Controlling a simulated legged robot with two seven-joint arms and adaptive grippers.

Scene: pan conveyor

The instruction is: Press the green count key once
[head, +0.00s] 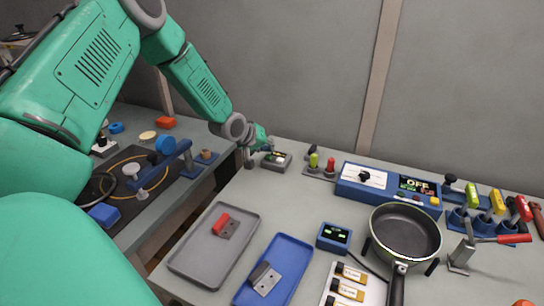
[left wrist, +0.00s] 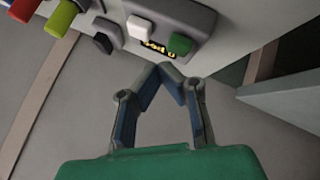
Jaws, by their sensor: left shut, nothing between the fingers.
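The small grey counter box (head: 276,163) stands at the back left of the table. In the left wrist view its face shows a green key (left wrist: 180,44), a white key (left wrist: 138,26) and a lettered yellow-on-black display (left wrist: 156,47). My left gripper (head: 252,158) is at the left end of the box. In the left wrist view its fingertips (left wrist: 165,70) meet in a point, shut and empty, close to the green key and the box edge. I cannot tell whether they touch. My right gripper is not in view.
A rack with a green and a red cylinder (head: 329,164) stands right of the box. A blue control panel (head: 375,188) reading OFF, a pan (head: 404,232), a grey tray (head: 190,262) and a blue tray (head: 296,252) share the table. A wall (head: 290,70) is close behind.

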